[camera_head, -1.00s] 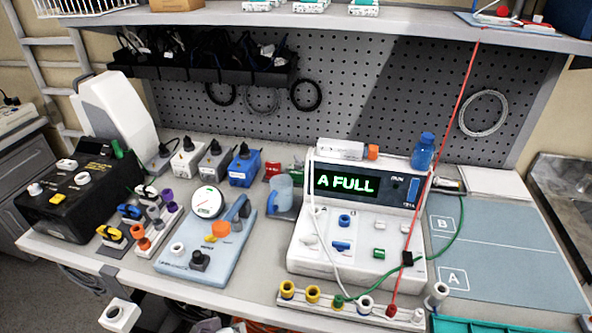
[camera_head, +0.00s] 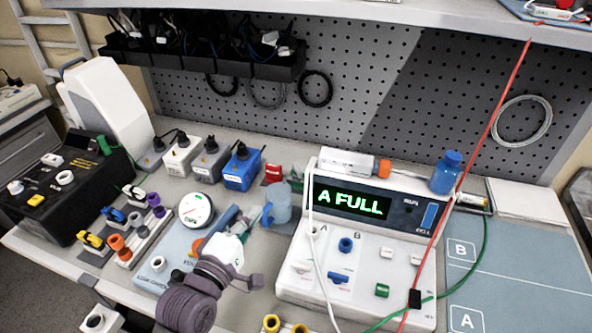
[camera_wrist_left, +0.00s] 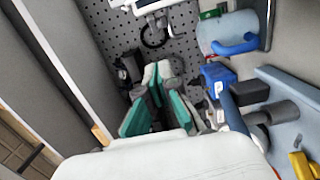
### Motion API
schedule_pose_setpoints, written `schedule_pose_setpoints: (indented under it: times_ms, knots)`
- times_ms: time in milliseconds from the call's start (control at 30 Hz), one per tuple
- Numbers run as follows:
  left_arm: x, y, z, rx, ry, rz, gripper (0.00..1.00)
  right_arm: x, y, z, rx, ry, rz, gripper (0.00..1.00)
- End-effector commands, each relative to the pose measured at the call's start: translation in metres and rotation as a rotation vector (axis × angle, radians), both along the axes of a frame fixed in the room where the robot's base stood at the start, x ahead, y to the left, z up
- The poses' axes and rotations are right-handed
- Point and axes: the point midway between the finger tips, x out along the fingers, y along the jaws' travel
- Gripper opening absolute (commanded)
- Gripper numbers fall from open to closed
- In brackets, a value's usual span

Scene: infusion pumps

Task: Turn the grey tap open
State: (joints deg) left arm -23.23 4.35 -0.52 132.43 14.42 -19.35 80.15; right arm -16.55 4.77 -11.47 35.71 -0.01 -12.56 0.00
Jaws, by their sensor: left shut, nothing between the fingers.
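The light blue board (camera_head: 150,272) with a round white gauge (camera_head: 196,209) stands left of the pump unit. A blue-grey lever (camera_head: 221,222) lies along its right side. It shows partly at the right of the left wrist view, beside a dark grey cylinder (camera_wrist_left: 272,113). I cannot tell which of these parts is the grey tap. My right gripper is not in view.
The pump unit (camera_head: 290,285), reading "A FULL", stands close to the right of the gripper. A blue jug (camera_head: 279,207) stands behind it. A rail of coloured connectors (camera_head: 140,236) is to the left. A red line and a green line run at the right.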

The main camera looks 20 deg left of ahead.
Motion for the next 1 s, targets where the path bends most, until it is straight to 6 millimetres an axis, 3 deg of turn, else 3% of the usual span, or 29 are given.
schedule_pose_setpoints:
  times_ms: [167, 400, 533, 733, 1000]
  knots:
    - [0.022, -0.003, 0.004, -0.005, -0.004, 0.0, 0.0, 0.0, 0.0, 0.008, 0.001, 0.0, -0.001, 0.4]
    - [0.074, -0.009, 0.004, -0.001, -0.003, -0.001, 0.0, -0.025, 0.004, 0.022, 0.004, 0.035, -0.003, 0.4]
    - [0.1, -0.012, 0.003, 0.0, -0.002, 0.0, 0.0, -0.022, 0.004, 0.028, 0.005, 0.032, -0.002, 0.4]
    - [0.115, -0.035, 0.002, -0.004, 0.0, 0.0, 0.0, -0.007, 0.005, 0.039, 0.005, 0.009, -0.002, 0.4]
    - [0.121, -0.044, -0.001, -0.001, 0.0, -0.001, 0.0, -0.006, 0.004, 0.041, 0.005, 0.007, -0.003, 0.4]
